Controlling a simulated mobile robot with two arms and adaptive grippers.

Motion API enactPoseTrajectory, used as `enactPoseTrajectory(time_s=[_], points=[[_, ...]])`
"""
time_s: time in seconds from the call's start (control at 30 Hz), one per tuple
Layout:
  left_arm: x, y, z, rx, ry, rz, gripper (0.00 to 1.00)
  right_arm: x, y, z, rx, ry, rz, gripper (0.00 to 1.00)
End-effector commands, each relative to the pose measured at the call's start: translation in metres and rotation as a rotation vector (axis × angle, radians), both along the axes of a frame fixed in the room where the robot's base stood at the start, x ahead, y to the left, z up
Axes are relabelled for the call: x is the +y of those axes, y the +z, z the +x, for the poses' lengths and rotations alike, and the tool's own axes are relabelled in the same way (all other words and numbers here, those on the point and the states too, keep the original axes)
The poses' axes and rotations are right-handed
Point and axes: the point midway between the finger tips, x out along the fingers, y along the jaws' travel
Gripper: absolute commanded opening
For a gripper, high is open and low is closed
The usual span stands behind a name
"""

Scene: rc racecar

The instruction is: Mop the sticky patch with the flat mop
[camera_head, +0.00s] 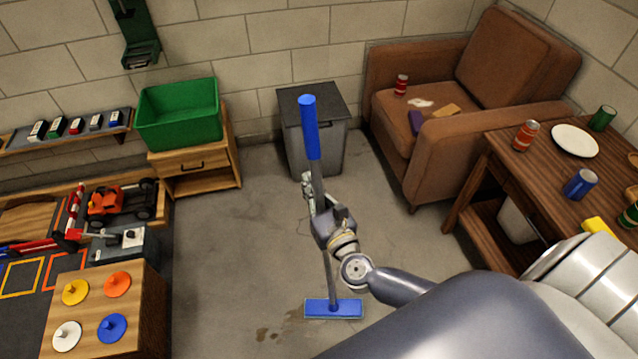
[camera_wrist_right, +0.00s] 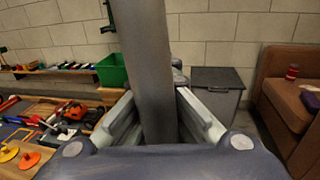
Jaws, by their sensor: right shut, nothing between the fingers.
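The flat mop stands nearly upright, with a blue grip (camera_head: 309,127) on a grey pole and a flat blue head (camera_head: 333,308) at floor level. My right gripper (camera_head: 308,186) is at the pole below the blue grip. In the right wrist view the grey pole (camera_wrist_right: 147,70) crosses close in front of the fingers and hides part of them. The right gripper is shut; the pictures do not clearly show a grasp on the pole. My left gripper is out of view.
A grey bin (camera_head: 318,140) stands by the back wall, beside a brown armchair (camera_head: 432,150). A wooden table (camera_head: 500,165) with cans and a plate is at right. A wooden cabinet (camera_head: 130,325) with coloured discs is at left. Floor between is clear.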

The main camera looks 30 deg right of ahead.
Motion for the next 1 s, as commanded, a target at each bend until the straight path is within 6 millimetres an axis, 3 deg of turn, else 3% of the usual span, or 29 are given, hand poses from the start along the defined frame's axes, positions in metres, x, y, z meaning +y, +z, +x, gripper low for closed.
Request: enactPoseTrajectory(time_s=[0.7,1.0], points=[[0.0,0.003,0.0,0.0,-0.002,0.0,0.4,0.046,-0.005,0.007,0.015,0.006,0.016,0.0],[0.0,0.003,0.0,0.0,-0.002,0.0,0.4,0.056,-0.005,0.01,0.016,0.006,0.015,0.0]])
